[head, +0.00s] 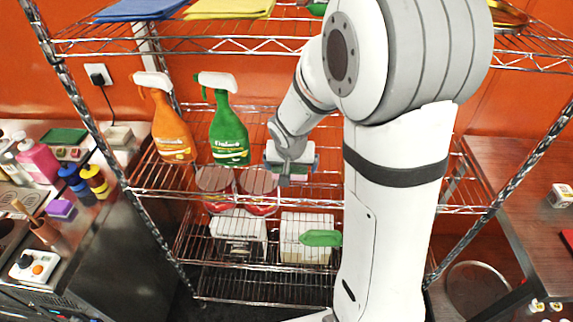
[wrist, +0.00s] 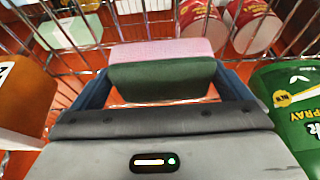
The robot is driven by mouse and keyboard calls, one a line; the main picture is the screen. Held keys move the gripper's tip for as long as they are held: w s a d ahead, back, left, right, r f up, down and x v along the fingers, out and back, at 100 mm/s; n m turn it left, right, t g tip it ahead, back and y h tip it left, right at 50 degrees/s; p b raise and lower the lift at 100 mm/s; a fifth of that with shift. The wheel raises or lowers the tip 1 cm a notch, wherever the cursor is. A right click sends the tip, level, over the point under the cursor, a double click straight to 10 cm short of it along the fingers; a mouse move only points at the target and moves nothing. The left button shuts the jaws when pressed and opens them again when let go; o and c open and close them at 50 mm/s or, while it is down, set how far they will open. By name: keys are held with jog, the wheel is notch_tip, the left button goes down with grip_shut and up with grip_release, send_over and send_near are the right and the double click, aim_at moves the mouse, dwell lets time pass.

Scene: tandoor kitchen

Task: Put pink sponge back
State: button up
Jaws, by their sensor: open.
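The pink sponge (wrist: 160,50) has a pink layer and a dark green layer. It shows in the wrist view just ahead of my gripper (wrist: 162,86), with its green side facing the gripper body. The two blue fingers stand on either side of the sponge, open. I cannot tell whether they touch it. In the head view my gripper (head: 290,165) is at the middle wire shelf, right of the green spray bottle (head: 229,135).
An orange spray bottle (head: 172,130) stands left of the green one. Red-labelled tubs (head: 259,190) and white boxes (head: 238,232) sit lower on the rack. A purple sponge (head: 62,209) lies on the left counter. Blue (head: 140,9) and yellow cloths (head: 230,8) lie on the top shelf.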

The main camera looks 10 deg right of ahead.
jog(key=shift+s+f, duration=0.15)
jog(key=shift+f, duration=0.05)
jog(key=shift+a+r+p, duration=0.1)
jog(key=shift+r+p, duration=0.35)
jog(key=b+v, duration=0.1)
jog(key=v, duration=1)
jog(key=s+r+n+g+y, duration=0.1)
jog(key=s+n, duration=0.2)
jog(key=s, duration=1.3)
jog(key=shift+s+d+r+n, duration=0.3)
jog(key=shift+s, duration=0.05)
jog(key=shift+s, duration=0.1)
